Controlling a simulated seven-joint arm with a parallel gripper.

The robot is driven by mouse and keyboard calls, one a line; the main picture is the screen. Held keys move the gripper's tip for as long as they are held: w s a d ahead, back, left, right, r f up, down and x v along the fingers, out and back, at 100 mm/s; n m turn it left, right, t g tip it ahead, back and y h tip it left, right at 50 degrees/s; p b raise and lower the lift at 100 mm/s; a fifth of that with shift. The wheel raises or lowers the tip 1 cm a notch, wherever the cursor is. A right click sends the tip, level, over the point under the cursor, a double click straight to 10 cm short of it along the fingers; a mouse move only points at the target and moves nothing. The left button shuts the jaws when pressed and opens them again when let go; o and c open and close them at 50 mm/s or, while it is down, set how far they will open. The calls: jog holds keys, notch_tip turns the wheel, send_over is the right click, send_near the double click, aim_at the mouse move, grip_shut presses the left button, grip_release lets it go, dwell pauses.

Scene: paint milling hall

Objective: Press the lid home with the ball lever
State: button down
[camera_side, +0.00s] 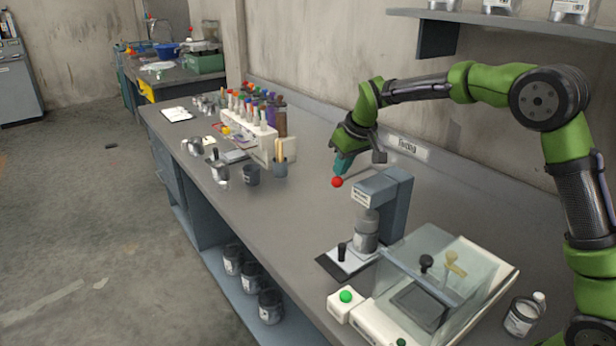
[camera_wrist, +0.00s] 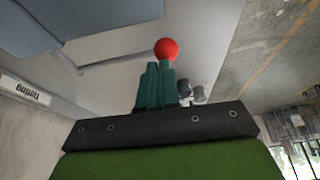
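The press (camera_side: 395,190) is a blue-grey frame on the bench with a label on its head. A metal can (camera_side: 366,240) stands under the head; its lid cannot be made out clearly. The lever's red ball (camera_side: 337,182) is at the left of the press head; its rod is hard to see. My gripper (camera_side: 342,168) is above the ball, its teal fingertips at or very near it. In the wrist view the fingers (camera_wrist: 160,66) are together with nothing between them, and the red ball (camera_wrist: 165,49) shows just past their tips.
A clear-walled box (camera_side: 450,262) and a white box with a green button (camera_side: 345,296) stand in front of the press. A glass jar (camera_side: 522,316) is at the lower right. A rack of coloured bottles (camera_side: 250,122) stands further back. Bare bench lies left of the press.

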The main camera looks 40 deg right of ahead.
jog(key=shift+d+f, duration=0.1)
jog(key=shift+f, duration=0.2)
jog(key=shift+r, duration=0.1)
notch_tip(320, 180, up, 7)
dwell(0.8)
dwell(0.4)
jog(key=shift+r, duration=2.5)
